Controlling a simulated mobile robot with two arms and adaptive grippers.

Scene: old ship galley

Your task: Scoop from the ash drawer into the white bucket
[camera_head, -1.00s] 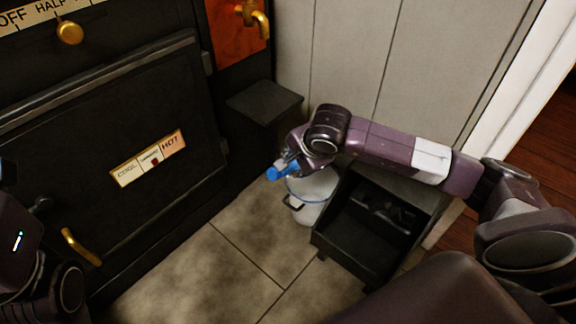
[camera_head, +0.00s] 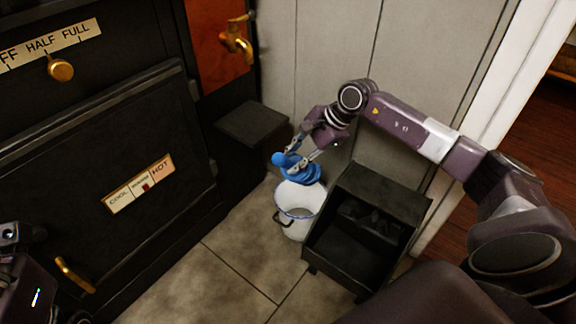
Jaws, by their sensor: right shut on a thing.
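My right gripper (camera_head: 305,158) is shut on a blue scoop (camera_head: 308,174) and holds it just above the white bucket. The white bucket (camera_head: 297,225) has a blue rim and a dark handle, and stands upright on the floor. Its mouth is partly visible below the scoop; I cannot make out any contents there. To its right is an open black box (camera_head: 340,262) on short legs, with dark lumps inside. I cannot tell for sure whether this is the ash drawer. Part of my left arm shows at the left edge, but its gripper is not clearly in view.
The black stove (camera_head: 90,150) with brass knobs fills the left side. A low black block (camera_head: 253,122) stands beside it against the grey panelled wall (camera_head: 320,50). The tiled floor (camera_head: 225,275) in front is clear. A white door frame (camera_head: 480,130) stands at the right.

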